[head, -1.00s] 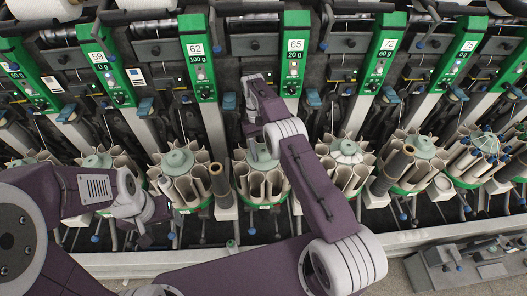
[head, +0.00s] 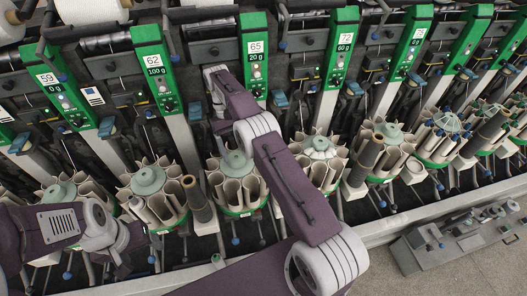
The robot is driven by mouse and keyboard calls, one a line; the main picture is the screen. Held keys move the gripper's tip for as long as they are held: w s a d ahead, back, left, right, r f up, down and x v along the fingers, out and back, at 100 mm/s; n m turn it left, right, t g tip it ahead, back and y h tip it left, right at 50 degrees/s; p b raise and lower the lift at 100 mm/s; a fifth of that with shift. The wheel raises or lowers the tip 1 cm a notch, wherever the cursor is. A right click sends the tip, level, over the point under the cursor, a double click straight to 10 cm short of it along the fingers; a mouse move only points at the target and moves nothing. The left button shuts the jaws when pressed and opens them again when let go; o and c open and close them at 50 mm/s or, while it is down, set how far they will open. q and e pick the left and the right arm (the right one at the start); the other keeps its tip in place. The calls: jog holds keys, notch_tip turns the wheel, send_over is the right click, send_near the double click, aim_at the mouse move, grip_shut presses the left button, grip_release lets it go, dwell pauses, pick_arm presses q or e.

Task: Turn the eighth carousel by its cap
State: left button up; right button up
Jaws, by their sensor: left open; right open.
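A row of carousels runs across the head view, each with cream pockets around a pale green central cap. I cannot tell by count which is the eighth. The carousel (head: 237,190) below the 65 sign has its cap (head: 238,163) in view. My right gripper (head: 221,128) is above and slightly left of that cap, partly hidden by my arm; it is open, and contact is not clear. My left gripper (head: 128,240) is open and empty, in front of the carousel (head: 150,208) left of it, apart from that carousel's cap (head: 147,180).
Brown tubes stand in several carousels, including one (head: 197,197) beside the carousel under my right arm. Green numbered panels (head: 257,60) rise behind. A pale rail (head: 385,226) runs along the front. A grey machine unit (head: 455,250) stands on the floor at lower right.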

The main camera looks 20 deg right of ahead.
jog(key=b, duration=0.1)
jog(key=s+d+b, duration=0.1)
jog(key=b, duration=0.1)
jog(key=shift+s+f, duration=0.15)
jog(key=shift+f, duration=0.15)
pick_arm(q)
notch_tip(320, 180, down, 7)
jog(key=b, duration=0.1)
jog(key=shift+r+b, duration=0.2)
jog(key=shift+b, duration=0.15)
pick_arm(e)
jog(key=s+d+r, duration=0.6)
jog(key=s, duration=0.1)
jog(key=shift+r, duration=0.4)
